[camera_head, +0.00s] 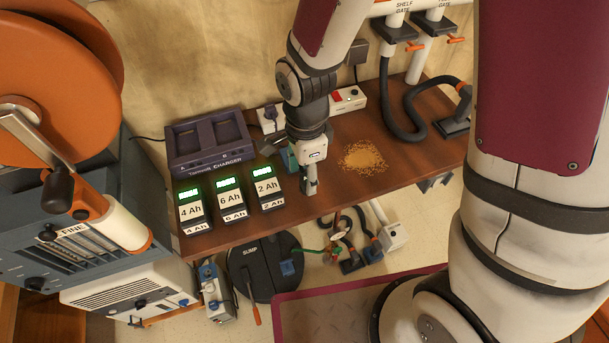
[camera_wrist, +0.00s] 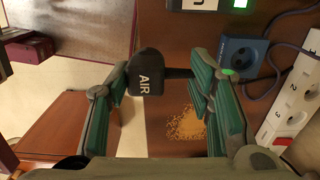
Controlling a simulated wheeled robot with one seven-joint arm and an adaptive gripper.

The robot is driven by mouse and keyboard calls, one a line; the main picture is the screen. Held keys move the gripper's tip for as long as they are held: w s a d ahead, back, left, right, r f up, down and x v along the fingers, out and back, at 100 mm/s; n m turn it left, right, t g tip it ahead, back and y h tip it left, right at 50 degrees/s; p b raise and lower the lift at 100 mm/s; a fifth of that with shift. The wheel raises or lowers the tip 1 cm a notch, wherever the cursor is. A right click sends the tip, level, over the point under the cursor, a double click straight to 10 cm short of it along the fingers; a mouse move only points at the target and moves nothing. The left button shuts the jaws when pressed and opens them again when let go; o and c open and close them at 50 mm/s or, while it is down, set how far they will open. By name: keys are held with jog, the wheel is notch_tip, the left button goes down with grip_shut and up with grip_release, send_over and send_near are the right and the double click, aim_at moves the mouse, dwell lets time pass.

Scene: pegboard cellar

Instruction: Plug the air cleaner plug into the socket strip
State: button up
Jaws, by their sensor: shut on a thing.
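My gripper (camera_head: 311,178) is above the wooden bench, in front of the socket strip. In the wrist view its green-padded fingers (camera_wrist: 167,92) are closed around a black plug marked AIR (camera_wrist: 146,82), which I take as the air cleaner plug. The white socket strip (camera_head: 350,100) lies along the back of the bench, partly hidden by my arm. It also shows at the right of the wrist view (camera_wrist: 298,95), with numbered outlets and a red switch. The plug is apart from the strip.
A blue socket-like block (camera_wrist: 238,56) with a purple cord lies near the strip. A charger (camera_head: 210,140) and several lit battery packs (camera_head: 228,200) stand left of my gripper. Sawdust (camera_head: 363,157) lies to its right. A black hose (camera_head: 390,110) and nozzle are farther right.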

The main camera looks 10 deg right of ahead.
jog(key=w+d+b, duration=0.2)
jog(key=w+b, duration=0.2)
jog(key=w, duration=0.7)
jog(key=w+d+r+b, duration=0.1)
jog(key=w+d+b, duration=0.2)
jog(key=w, duration=0.7)
jog(key=w+d+b, duration=0.3)
jog(key=w+b, duration=0.2)
jog(key=w, duration=0.6)
jog(key=shift+w+r+b, duration=0.25)
jog(key=shift+w+b, duration=0.1)
jog(key=shift+b, duration=0.05)
dwell(1.9)
jog(key=shift+f, duration=0.15)
jog(key=shift+f+b, duration=0.45)
jog(key=shift+f, duration=0.95)
dwell(0.9)
